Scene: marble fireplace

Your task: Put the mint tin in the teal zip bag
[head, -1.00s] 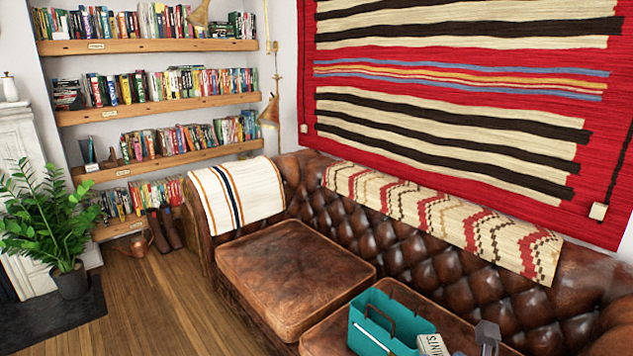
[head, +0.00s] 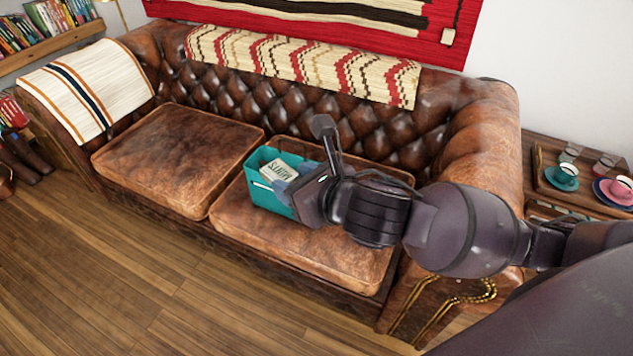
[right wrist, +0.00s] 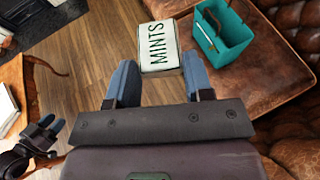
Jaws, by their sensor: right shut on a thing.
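The mint tin (head: 279,169), pale with the word MINTS, is held in my right gripper (head: 293,180). In the right wrist view the tin (right wrist: 159,46) sits between the blue fingertips of this gripper (right wrist: 159,62). The teal zip bag (head: 262,197) stands open on the right sofa cushion. In the head view the tin overlaps the bag's opening; in the right wrist view it appears left of the bag (right wrist: 226,38), apart from its opening. My left gripper (right wrist: 42,131) is small at lower left in the right wrist view; its opening is unclear.
The bag rests on the brown leather cushion (head: 325,240), with the tufted sofa back (head: 285,100) behind. The left cushion (head: 175,155) is bare. A wooden tray (head: 560,190) with cups stands on a side table at right. The wooden floor (head: 150,285) is open in front.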

